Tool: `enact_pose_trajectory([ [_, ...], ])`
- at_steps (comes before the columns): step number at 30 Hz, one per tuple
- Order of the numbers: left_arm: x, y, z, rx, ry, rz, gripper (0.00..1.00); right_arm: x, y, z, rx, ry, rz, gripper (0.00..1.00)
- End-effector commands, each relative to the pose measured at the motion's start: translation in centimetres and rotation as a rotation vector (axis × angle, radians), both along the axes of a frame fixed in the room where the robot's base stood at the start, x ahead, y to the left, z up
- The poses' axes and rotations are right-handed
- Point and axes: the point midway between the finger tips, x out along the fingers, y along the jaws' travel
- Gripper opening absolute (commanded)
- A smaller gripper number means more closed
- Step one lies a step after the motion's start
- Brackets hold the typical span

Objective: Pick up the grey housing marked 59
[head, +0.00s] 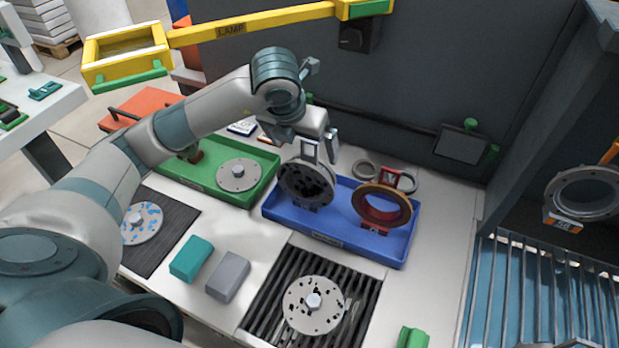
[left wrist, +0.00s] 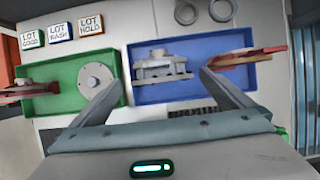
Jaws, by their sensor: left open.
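A dark grey round housing (head: 305,186) stands in the left part of the blue tray (head: 335,240). In the left wrist view the grey housing (left wrist: 160,66) lies ahead between the finger lines. My left gripper (head: 320,148) is open and close above the housing's top; I cannot tell whether it touches. Another grey ring-shaped housing (head: 585,194) with an orange tag hangs at the far right; its number is not clear. My right gripper is not in view.
A red-and-bronze ring part (head: 382,206) stands in the blue tray's right half. A green tray (head: 225,178) with a grey disc is to the left. Grey rings (head: 365,170) lie behind the blue tray. A black grate (head: 285,285) with a disc is in front. A yellow lamp arm (head: 255,24) crosses above.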

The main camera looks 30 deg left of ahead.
Motion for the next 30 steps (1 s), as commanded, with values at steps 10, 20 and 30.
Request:
enact_pose_trajectory([
  [10,2.2,0.1,-5.1,-0.001,0.002,0.002,1.00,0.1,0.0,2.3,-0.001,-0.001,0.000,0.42],
  [20,2.7,0.2,-6.3,0.001,-0.001,-0.001,1.00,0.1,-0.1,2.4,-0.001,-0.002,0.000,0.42],
  [30,3.0,0.2,-6.7,0.000,0.002,0.001,1.00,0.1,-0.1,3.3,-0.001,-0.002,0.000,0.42],
])
